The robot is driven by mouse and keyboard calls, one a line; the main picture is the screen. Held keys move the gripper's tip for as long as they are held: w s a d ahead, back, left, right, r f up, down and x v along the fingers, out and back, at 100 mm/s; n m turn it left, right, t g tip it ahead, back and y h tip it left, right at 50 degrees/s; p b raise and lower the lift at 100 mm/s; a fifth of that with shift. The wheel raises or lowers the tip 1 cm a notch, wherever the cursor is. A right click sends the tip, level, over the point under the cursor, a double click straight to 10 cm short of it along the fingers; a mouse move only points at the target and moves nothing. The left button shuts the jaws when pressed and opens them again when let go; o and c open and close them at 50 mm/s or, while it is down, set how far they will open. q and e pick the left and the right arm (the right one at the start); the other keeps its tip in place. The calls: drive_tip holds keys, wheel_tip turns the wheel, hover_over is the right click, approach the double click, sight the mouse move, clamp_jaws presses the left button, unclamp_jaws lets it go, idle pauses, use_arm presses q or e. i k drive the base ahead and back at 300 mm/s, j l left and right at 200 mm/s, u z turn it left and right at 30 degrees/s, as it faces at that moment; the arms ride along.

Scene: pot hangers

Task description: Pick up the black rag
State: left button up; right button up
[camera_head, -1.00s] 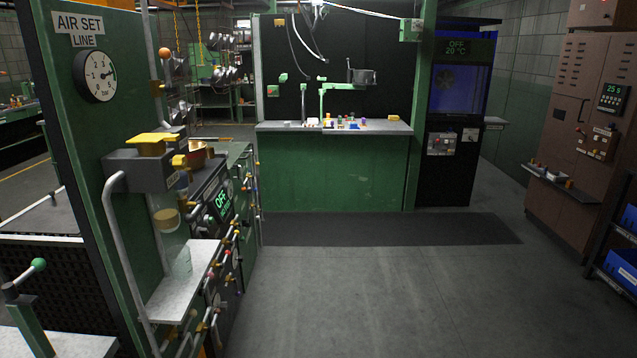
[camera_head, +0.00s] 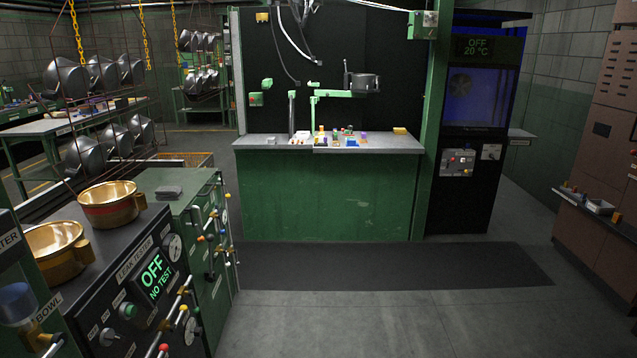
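I cannot make out a black rag for certain in the head view. A small dark grey flat item (camera_head: 168,190) lies on top of the green cabinet at the left, but I cannot tell what it is. The far bench top (camera_head: 262,143) carries several small coloured items (camera_head: 345,138), too small to identify, and a yellow item (camera_head: 400,131) at its right end. Neither of my grippers is in view.
At the left stands the leak tester (camera_head: 128,275) with two brass pots (camera_head: 108,203) on top and handles on its side. Metal pots hang on a rack (camera_head: 75,110) behind it. The dark floor mat (camera_head: 380,266) is clear. A brown cabinet (camera_head: 590,235) stands at the right.

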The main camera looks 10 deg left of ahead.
sight(165, 193)
drive_tip(key=i+u, duration=0.2)
drive_tip(key=i, duration=0.6)
drive_tip(key=i+l+u, duration=0.25)
drive_tip(key=i, duration=0.6)
drive_tip(key=j, duration=0.1)
